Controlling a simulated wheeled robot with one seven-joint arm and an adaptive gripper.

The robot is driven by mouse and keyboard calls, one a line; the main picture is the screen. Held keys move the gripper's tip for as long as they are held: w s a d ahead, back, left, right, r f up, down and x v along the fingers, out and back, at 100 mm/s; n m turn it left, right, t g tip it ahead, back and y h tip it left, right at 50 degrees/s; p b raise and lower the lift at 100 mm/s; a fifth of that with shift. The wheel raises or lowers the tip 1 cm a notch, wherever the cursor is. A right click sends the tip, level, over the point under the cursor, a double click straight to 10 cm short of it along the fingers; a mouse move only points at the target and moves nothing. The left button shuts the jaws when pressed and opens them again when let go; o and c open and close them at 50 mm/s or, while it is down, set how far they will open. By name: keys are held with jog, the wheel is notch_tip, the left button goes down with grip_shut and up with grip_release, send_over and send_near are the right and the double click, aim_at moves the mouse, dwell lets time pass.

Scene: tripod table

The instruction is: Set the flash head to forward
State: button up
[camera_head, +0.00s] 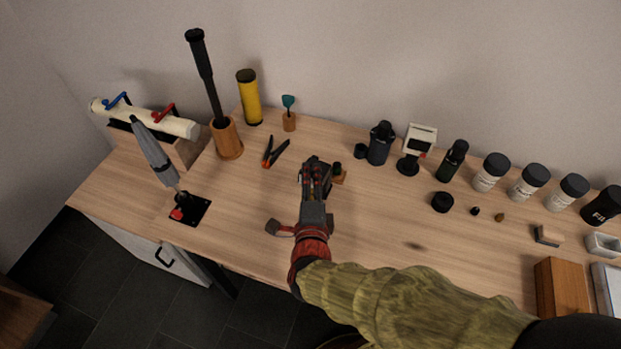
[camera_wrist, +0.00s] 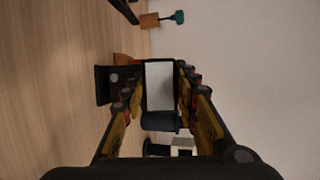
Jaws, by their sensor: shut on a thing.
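The flash shows best in the wrist view. Its black-framed flash head (camera_wrist: 159,84) has a pale, blank panel facing the camera. A black body part (camera_wrist: 104,85) with a grey round spot lies on the table side of the head. My gripper (camera_head: 316,167) is shut on the flash head, with one finger on each side of it in the wrist view (camera_wrist: 156,88). In the head view my fingers hide most of the flash. A wooden block (camera_head: 341,180) shows just right of them.
The table front (camera_head: 380,235) is mostly clear.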

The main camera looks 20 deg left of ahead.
jog(key=shift+f, duration=0.15)
jog(key=o, duration=1.2)
jog(key=shift+c, duration=0.2)
jog(key=v, duration=1.2)
